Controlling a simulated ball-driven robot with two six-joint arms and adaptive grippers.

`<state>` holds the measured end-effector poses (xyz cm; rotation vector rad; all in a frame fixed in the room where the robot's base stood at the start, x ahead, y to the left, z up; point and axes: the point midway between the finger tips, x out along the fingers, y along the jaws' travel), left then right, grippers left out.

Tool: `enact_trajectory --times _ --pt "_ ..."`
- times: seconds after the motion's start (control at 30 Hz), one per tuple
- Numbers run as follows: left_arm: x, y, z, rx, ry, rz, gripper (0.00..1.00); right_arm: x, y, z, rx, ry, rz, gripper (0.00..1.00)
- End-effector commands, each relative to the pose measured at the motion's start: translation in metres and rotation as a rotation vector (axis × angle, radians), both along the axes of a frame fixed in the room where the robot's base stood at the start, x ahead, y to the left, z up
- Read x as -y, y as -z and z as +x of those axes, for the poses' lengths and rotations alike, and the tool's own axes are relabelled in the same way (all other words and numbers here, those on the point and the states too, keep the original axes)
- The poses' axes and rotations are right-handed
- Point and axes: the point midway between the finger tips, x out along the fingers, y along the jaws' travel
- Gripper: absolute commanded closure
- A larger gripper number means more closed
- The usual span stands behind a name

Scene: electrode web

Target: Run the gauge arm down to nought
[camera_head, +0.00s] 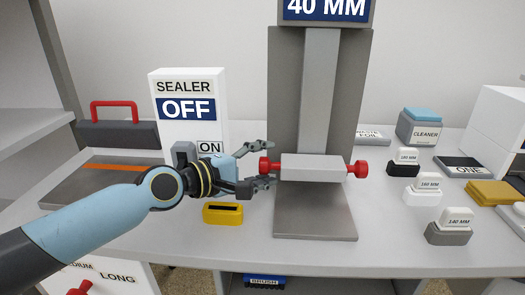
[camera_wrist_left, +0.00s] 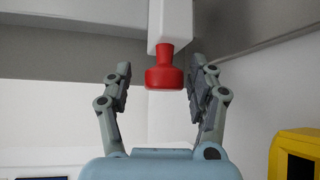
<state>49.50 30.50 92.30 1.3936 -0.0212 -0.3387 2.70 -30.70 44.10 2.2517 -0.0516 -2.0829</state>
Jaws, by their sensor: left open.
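The gauge arm (camera_head: 315,168) is a light grey bar across a grey column (camera_head: 320,90), with a red knob at each end. The sign (camera_head: 328,9) on top reads 40 MM. The bar sits low on the column, a little above the grey foot plate (camera_head: 315,215). My left gripper (camera_head: 268,164) is open, its fingers on either side of the left red knob (camera_head: 265,167). In the left wrist view the knob (camera_wrist_left: 165,78) sits between the fingers (camera_wrist_left: 162,85), with a gap on each side. My right gripper is not in view.
A white sealer box (camera_head: 190,90) reading OFF stands behind my left arm. A yellow block with a dark slot (camera_head: 222,213) lies below my gripper. Several labelled blocks, such as the 140 MM one (camera_head: 450,228), stand at right. The red knob (camera_head: 361,169) at right is clear.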

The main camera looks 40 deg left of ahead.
Motion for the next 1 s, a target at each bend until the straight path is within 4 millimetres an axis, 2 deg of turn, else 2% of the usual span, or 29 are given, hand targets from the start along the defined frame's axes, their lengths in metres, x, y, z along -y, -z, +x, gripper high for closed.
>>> enact_trajectory --times 0.17,0.6,0.73,1.0 --pt "0.0 -0.018 0.0 0.003 0.003 0.005 0.42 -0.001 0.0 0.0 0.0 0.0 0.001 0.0" --pt "0.0 -0.089 0.0 0.005 0.002 0.005 0.42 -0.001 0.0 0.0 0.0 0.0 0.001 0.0" --pt "0.0 -0.097 0.0 0.004 0.001 0.002 0.42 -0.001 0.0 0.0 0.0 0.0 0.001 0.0" --pt "0.0 -0.099 0.0 0.003 0.0 0.001 0.42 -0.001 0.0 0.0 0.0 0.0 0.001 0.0"
